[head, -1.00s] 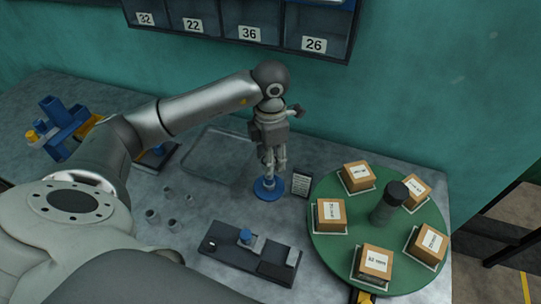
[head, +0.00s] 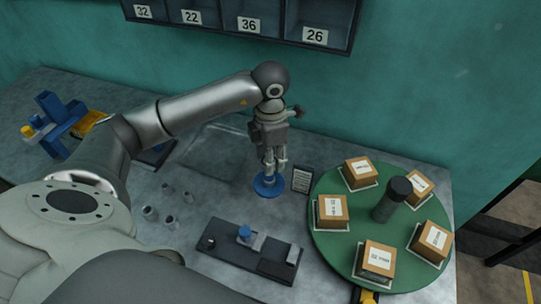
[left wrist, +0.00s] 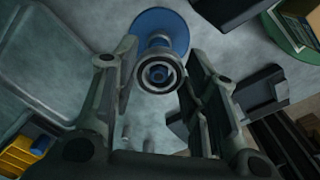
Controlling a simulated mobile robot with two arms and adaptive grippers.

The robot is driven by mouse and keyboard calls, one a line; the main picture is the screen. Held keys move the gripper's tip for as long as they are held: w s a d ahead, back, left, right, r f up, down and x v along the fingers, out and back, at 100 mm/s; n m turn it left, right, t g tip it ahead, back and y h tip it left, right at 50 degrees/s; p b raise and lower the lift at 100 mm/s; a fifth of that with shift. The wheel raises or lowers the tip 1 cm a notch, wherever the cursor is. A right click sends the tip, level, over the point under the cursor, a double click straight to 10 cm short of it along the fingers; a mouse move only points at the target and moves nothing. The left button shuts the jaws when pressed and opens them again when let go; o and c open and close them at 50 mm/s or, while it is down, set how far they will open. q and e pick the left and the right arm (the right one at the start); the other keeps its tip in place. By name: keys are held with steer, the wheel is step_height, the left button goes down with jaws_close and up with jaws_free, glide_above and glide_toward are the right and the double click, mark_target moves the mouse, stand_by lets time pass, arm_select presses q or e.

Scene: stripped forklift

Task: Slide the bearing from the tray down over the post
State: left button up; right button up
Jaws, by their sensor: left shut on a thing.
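The bearing (left wrist: 143,82), a dark steel ring, sits between my left fingertips in the left wrist view. My left gripper (head: 272,168) is shut on it, pointing down above a blue round base (head: 268,188). In the wrist view the base (left wrist: 160,22) shows beyond the ring. A round post end (left wrist: 158,73) appears inside the ring's opening; I cannot tell how far the ring is down around the post. In the head view the fingers hide the bearing. A shallow grey tray (head: 207,137) lies left of the gripper. My right gripper is out of view.
A green turntable (head: 330,258) with several boxes and a dark cylinder (head: 393,197) stands at the right. A small label stand (head: 302,180) is close beside the base. A dark fixture (head: 228,250) lies in front. Several small metal cups (head: 150,213) stand at left.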

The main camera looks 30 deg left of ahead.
arm_select(q)
steer(key=o, duration=0.9)
steer(key=shift+r, duration=0.1)
step_height(320, 180, up, 12)
steer(key=shift+f, duration=0.1)
stand_by(0.8)
